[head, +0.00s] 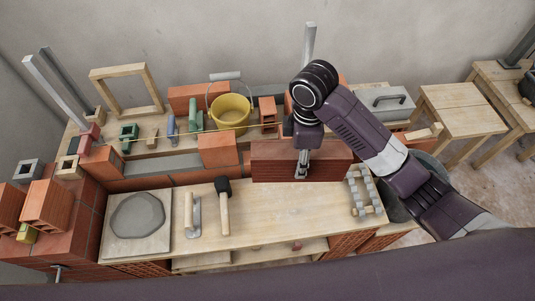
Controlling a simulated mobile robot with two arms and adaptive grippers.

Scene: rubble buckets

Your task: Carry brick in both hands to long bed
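A long, dark red brick (272,164) is in the middle of the head view, above the back edge of the wooden worktop. My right gripper (302,165) comes down over the middle of the brick, with a finger against its front face. It looks shut on the brick; the far finger is hidden. My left gripper is not in view. A long, grey mortar bed (165,165) lies on a low brick course to the left of the brick. A shorter orange brick (218,151) stands at that bed's right end.
A trowel-like float (194,214) and a black-headed mallet (224,206) lie on the worktop (275,222), with a grey slab (137,216) at left. A yellow bucket (231,112) and tools stand behind. A grey metal rack (363,190) is at right. The worktop's middle is clear.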

